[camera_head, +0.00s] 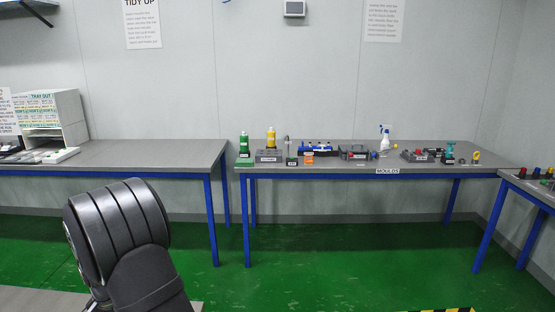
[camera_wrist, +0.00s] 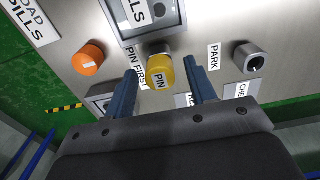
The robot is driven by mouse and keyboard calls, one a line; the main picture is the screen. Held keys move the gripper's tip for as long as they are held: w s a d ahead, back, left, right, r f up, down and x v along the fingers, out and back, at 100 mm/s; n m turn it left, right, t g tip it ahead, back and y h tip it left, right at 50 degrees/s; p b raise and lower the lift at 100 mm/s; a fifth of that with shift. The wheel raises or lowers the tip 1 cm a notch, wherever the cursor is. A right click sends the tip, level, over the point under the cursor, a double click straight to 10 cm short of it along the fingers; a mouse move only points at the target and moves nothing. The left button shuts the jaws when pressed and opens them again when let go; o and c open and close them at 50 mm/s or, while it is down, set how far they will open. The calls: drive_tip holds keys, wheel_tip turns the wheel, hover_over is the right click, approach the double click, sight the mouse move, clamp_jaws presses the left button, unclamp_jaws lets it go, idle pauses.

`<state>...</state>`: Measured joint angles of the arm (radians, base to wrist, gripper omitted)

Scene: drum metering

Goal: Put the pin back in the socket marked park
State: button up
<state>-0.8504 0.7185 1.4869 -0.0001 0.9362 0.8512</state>
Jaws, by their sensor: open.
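In the wrist view a yellow pin (camera_wrist: 160,73) with a PIN label sits at a silver collar in a metal panel, beside a PIN FIRST label (camera_wrist: 136,66). My gripper (camera_wrist: 160,66) is open, its two blue fingers on the left and right of the pin with visible gaps. The PARK label (camera_wrist: 214,56) is to the right, next to a grey socket (camera_wrist: 250,58) with a dark opening, which looks empty. How deep the pin sits is hidden. The head view does not show my gripper, and I cannot make out the pin there.
An orange knob (camera_wrist: 88,57) stands left of the pin, and a framed display (camera_wrist: 151,15) is above it. In the head view, a grey table (camera_head: 330,161) bears bottles and small devices; another table (camera_head: 150,155) stands left. Green floor lies in front.

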drive_tip(key=shift+c, duration=0.2)
idle(0.6)
clamp_jaws()
drive_tip(key=shift+r, duration=3)
drive_tip(key=shift+r, duration=0.1)
drive_tip(key=shift+r, duration=1.9)
